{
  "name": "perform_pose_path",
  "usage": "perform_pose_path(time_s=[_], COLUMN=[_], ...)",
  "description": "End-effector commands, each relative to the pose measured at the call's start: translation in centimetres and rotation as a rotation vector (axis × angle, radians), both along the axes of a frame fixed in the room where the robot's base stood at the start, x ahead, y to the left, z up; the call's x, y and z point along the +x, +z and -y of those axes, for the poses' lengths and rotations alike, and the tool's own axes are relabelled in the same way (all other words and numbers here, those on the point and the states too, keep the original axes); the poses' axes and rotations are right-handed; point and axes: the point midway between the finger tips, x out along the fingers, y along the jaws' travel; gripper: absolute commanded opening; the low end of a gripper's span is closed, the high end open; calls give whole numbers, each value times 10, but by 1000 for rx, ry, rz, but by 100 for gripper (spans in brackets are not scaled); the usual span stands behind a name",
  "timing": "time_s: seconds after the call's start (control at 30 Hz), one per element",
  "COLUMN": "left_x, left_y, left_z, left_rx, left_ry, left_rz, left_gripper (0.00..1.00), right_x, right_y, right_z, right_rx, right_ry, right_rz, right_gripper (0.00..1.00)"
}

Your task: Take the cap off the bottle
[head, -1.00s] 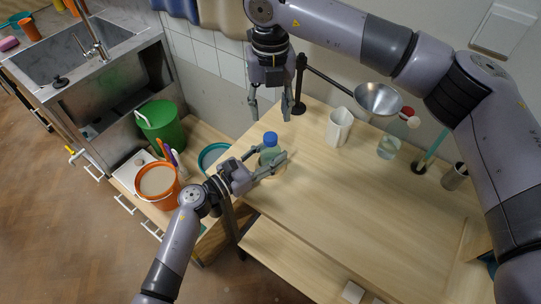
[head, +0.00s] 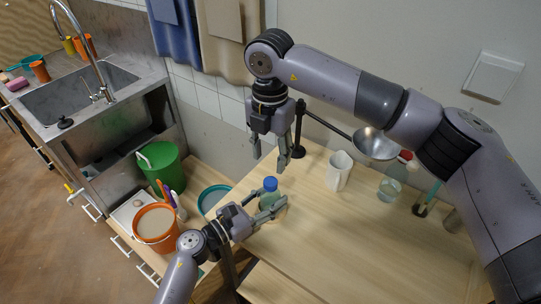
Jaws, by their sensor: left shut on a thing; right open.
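The bottle (head: 269,199) stands upright near the table's left edge, with a blue cap (head: 271,183) on its top. My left gripper (head: 264,210) is shut on the bottle's body below the cap, and its fingers hide part of the bottle. My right gripper (head: 270,162) points down with its fingers open and empty. It is above the blue cap, apart from it in the picture.
A white cup (head: 339,171), a metal funnel (head: 375,145) on a black stand (head: 299,150) and a clear jar (head: 389,190) are to the right. The table's (head: 330,240) middle is clear. An orange bucket (head: 155,228) and green bin (head: 163,167) are to the left.

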Motion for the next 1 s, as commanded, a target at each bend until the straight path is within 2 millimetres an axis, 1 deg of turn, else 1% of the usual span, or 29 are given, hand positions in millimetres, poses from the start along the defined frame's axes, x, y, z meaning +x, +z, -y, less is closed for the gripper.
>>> perform_pose_path(time_s=[0.03, 0.2, 0.3, 0.43, 0.53, 0.67, 0.77, 1.0], left_x=[0, 0, 0, 0, 0, 0, 0, 0], left_y=[0, 0, 0, 0, 0, 0, 0, 0], left_z=[0, 0, 0, 0, 0, 0, 0, 0], left_rx=[1, 1, 0, 1, 1, 1, 0, 0], left_ry=[0, 1, 1, 1, 1, 1, 0, 0], left_rz=[-1, -1, 0, -1, -1, -1, 0, 0], left_gripper=[0, 0, 0, 0, 0, 0, 0, 0], right_x=[0, 0, 0, 0, 0, 0, 0, 0], right_y=[0, 0, 0, 0, 0, -5, -16, -53], right_z=[0, -1, 0, 0, 0, 1, 1, 1], right_rx=[1, 1, 2, 2, 1, 0, -1, -2], right_ry=[-98, -444, -618, -785, -865, -908, -914, -911], right_rz=[-2, -2, -1, -1, -2, -2, -3, -3], right_gripper=[44, 44, 44, 44, 44, 44, 44, 44])
